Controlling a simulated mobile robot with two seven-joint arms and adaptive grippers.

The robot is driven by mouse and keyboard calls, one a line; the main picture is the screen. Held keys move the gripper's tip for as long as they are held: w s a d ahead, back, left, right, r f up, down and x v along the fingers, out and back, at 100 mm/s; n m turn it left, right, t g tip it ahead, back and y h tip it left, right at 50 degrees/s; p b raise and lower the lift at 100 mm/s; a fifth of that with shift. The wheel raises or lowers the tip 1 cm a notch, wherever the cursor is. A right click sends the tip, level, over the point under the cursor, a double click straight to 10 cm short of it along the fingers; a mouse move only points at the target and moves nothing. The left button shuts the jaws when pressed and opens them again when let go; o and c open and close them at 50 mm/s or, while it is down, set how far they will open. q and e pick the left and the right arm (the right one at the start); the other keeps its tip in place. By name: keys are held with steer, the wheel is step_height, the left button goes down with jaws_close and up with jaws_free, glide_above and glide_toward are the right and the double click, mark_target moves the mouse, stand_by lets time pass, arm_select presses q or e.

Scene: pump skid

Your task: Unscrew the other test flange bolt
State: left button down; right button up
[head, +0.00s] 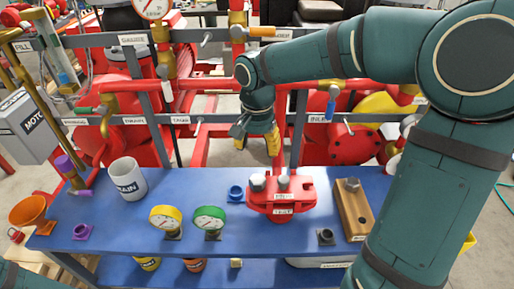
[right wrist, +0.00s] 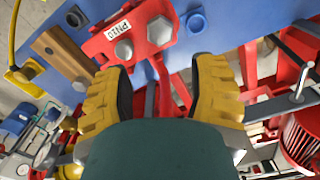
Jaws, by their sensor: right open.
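The red test flange (head: 283,208) stands on the blue bench, with a PN10 label. A grey hex bolt head (head: 257,183) sits at its left and another (head: 282,184) beside it. In the right wrist view the flange (right wrist: 106,42) shows two hex heads, one (right wrist: 124,50) near the yellow fingers and one (right wrist: 159,30) farther off. My right gripper (head: 257,145) is behind the flange in the head view, fingers pointing down. In the wrist view the gripper (right wrist: 160,90) is open and empty, apart from the bolts. My left gripper is out of view.
A wooden block (head: 356,218) with a hex bolt (head: 351,185) stands right of the flange. A dark socket (head: 326,236), a blue socket (head: 235,193), two gauges (head: 166,219) and a white mug (head: 127,180) share the bench (head: 120,222). Red pipework stands behind.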

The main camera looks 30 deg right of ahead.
mark_target(257, 181)
step_height(257, 181, down, 14)
steer(key=shift+r+b, duration=0.2)
steer(key=shift+b, duration=1.05)
steer(key=c, duration=0.9)
